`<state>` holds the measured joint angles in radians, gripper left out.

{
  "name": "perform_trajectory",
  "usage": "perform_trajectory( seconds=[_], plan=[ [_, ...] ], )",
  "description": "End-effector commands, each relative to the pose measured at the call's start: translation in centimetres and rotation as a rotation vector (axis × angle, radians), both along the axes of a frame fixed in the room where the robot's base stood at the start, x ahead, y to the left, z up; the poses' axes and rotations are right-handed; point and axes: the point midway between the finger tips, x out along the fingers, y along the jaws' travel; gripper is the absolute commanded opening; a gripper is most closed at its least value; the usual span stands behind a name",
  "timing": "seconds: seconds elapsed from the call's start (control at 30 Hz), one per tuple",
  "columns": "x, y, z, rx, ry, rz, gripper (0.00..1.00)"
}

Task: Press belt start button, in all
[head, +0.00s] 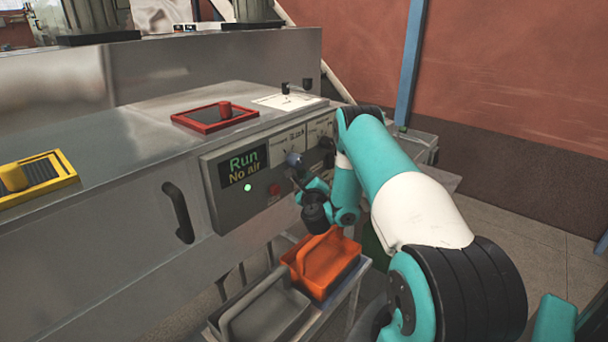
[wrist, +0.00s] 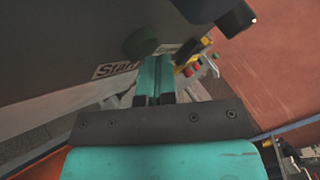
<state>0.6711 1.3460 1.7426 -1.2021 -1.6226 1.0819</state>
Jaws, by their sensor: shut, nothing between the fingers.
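A dark green round button (wrist: 140,42) shows in the wrist view on a grey panel, with a label reading "Start" (wrist: 115,70) beside it. My gripper (wrist: 154,62) is shut and empty, its teal fingers together. The fingertips are right by the green button and overlap its lower edge in the picture; I cannot tell whether they touch it. In the head view my arm reaches to the control panel (head: 222,205) of the metal machine, and my wrist hides part of it. The display (head: 243,166) reads "Run" and "No air", with a lit green lamp (head: 247,187) below.
A black handle (head: 178,212) sticks out to the left. An orange basket (head: 325,262) and a grey basket (head: 268,318) stand below my wrist. Open floor lies at the right.

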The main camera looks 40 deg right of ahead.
Motion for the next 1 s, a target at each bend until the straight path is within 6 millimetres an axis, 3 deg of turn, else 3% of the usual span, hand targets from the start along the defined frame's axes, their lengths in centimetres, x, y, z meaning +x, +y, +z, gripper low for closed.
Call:
perform_trajectory(
  seconds=[1.0],
  plan=[
    [-0.50,-0.08,-0.23,-0.001,-0.002,0.001,0.00]
  ],
)
